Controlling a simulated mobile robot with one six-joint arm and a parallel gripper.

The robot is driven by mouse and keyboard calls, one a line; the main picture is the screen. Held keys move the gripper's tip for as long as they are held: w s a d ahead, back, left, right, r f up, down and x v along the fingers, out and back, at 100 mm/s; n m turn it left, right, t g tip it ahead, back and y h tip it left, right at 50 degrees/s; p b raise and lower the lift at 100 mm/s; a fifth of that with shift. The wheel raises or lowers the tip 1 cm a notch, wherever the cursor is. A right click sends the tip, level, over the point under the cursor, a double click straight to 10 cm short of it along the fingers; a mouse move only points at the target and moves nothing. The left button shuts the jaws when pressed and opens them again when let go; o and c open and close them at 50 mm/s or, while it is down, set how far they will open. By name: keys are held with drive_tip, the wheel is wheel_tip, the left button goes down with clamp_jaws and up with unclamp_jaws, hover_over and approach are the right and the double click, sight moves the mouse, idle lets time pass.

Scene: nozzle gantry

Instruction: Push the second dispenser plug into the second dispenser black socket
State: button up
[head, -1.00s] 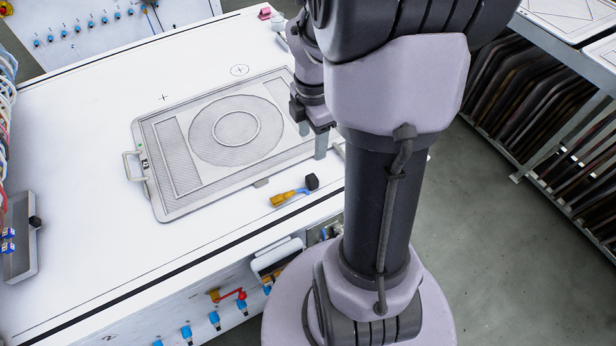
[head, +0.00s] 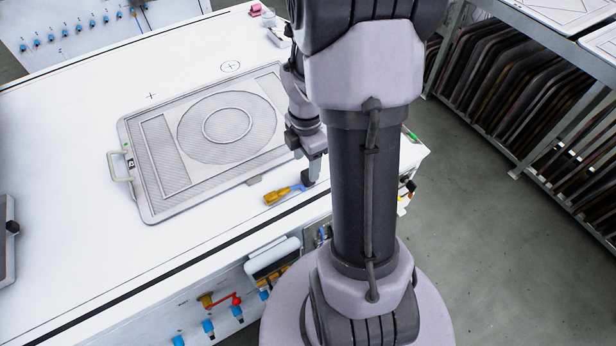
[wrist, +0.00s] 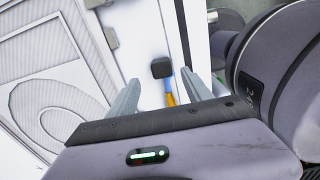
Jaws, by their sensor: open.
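My gripper (head: 312,178) is at the table's right part, low beside an orange-handled thing (head: 275,197) with a blue section. In the wrist view my gripper (wrist: 160,78) is open, its two grey fingers apart. A black block (wrist: 162,69) shows between and beyond the fingertips, with blue and orange parts next to it. I cannot tell whether the fingers touch it. On the table's front side are several blue fittings (head: 208,327) and a red lever (head: 228,303). I cannot tell which is the second dispenser plug or its black socket.
A framed mesh screen (head: 160,205) with a handle lies on the white table (head: 60,260). A pink block (head: 255,9) is at the far edge. A rack of dark panels (head: 500,90) stands right, across open grey floor. A dark tray edge (head: 8,240) shows far left.

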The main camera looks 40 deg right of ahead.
drive_tip(key=f+b, duration=0.1)
drive_tip(key=f, duration=0.1)
drive_tip(key=f+b, duration=0.2)
drive_tip(key=f, duration=0.1)
drive_tip(key=shift+s+d+f, duration=0.1)
drive_tip(key=shift+s+f, duration=0.1)
drive_tip(key=shift+r, duration=0.1)
clamp_jaws()
drive_tip(key=shift+r, duration=0.15)
drive_tip(key=r+p, duration=0.2)
drive_tip(key=r, duration=0.1)
drive_tip(key=shift+s+d+r+p, duration=0.1)
drive_tip(key=shift+s+r+p, duration=0.15)
drive_tip(key=shift+r+p, duration=0.15)
drive_tip(key=s+d+r+p, duration=0.1)
drive_tip(key=s+d+p, duration=0.2)
drive_tip(key=s, duration=1.2)
drive_tip(key=shift+d, duration=0.65)
drive_tip(key=shift+w, duration=0.15)
